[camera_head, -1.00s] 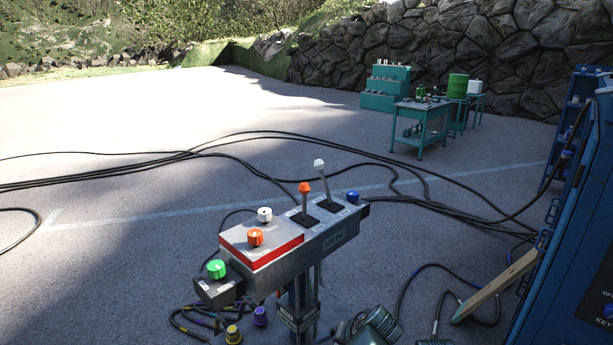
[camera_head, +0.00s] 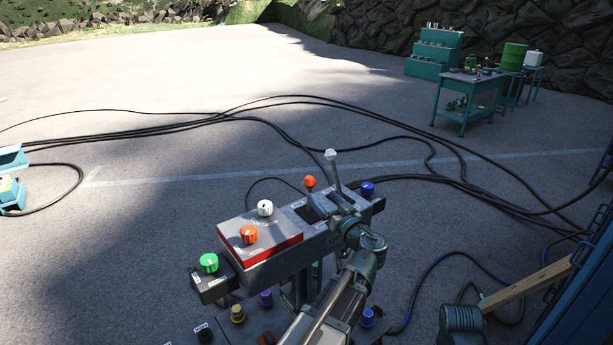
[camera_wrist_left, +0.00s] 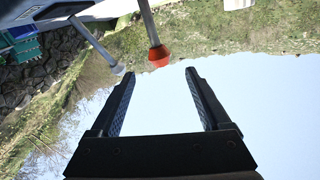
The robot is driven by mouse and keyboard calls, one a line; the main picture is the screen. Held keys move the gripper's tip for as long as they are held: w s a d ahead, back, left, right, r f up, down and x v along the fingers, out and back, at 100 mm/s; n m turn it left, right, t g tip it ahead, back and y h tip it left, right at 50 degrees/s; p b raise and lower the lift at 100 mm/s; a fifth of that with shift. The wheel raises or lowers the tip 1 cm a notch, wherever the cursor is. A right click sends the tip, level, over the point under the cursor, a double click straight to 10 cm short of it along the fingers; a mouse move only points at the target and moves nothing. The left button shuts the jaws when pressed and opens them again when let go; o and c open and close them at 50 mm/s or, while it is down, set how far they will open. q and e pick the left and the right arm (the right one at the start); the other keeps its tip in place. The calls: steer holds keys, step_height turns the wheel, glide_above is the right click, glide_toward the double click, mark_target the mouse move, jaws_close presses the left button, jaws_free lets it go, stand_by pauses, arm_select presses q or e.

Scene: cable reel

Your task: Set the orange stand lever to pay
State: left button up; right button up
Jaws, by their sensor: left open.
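The orange stand lever (camera_head: 310,181), a thin stick with an orange knob, rises from the grey stand (camera_head: 285,263) in the head view. A white-knobbed lever (camera_head: 330,154) stands just right of it. My left gripper (camera_head: 338,202) is beside the levers at the stand's right part and partly covers their bases. In the left wrist view its two black fingers (camera_wrist_left: 158,74) are open and empty. The orange lever's knob (camera_wrist_left: 159,56) appears just past the gap between the fingertips there, and the white knob (camera_wrist_left: 118,69) is near the left fingertip. Lever markings are unreadable. My right gripper is not in view.
The stand also carries a red-edged box with an orange dial (camera_head: 249,235) and a white dial (camera_head: 265,208), a green knob (camera_head: 208,262) and a blue knob (camera_head: 367,188). Black cables (camera_head: 270,108) cross the ground behind. A blue cabinet (camera_head: 575,310) is at the right.

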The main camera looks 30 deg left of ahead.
arm_select(q)
steer(key=x, duration=1.3)
jaws_close()
